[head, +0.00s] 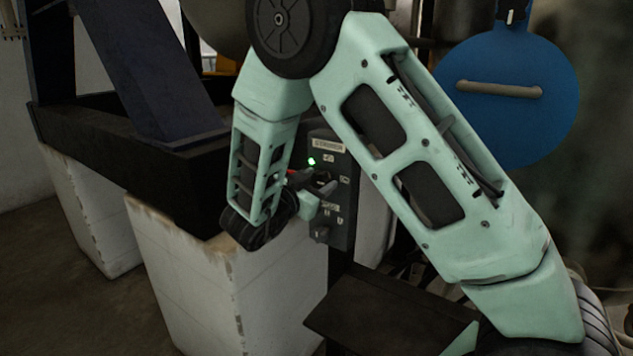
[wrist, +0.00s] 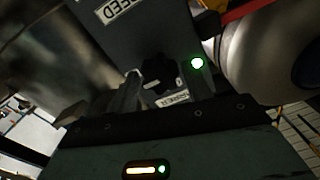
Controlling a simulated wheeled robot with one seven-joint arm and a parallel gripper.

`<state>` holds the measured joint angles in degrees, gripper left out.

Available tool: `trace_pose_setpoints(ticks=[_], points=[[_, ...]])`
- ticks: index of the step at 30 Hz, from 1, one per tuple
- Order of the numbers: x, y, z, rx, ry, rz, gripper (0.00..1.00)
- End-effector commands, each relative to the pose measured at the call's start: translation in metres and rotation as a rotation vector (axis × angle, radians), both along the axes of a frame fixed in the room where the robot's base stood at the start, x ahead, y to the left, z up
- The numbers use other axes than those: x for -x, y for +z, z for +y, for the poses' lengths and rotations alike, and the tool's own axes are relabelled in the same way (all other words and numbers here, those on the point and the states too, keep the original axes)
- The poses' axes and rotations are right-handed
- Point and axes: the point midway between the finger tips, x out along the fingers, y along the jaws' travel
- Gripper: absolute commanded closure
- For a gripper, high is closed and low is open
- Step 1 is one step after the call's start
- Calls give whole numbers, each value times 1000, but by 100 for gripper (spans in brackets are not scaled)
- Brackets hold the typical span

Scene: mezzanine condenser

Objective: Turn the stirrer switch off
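The stirrer switch is a dark rotary knob (wrist: 160,73) with a pale pointer mark, on a dark grey control box (head: 343,195). In the wrist view a label just below it is partly readable and seems to say STIRRER. A lit green lamp (wrist: 197,63) is beside the knob; the lamp also shows in the head view (head: 311,161). My gripper (head: 322,189) is at the front of the box. In the wrist view its fingers stand apart on either side of the knob. Whether they touch it is unclear.
A second knob (head: 320,233) sits lower on the box. A label reading partly SPEED (wrist: 120,10) is near the wrist view's top. White blocks (head: 185,265) and a dark frame stand to the left. A blue disc (head: 510,95) with a handle is at the right.

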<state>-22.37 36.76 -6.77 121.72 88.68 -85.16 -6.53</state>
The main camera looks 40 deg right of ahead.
Motion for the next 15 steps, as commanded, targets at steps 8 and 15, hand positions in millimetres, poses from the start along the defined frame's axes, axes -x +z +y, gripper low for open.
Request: trace_pose_setpoints(ticks=[8,15], points=[[0,0,0,1,0,2,82],[0,2,0,19,-1,54,82]])
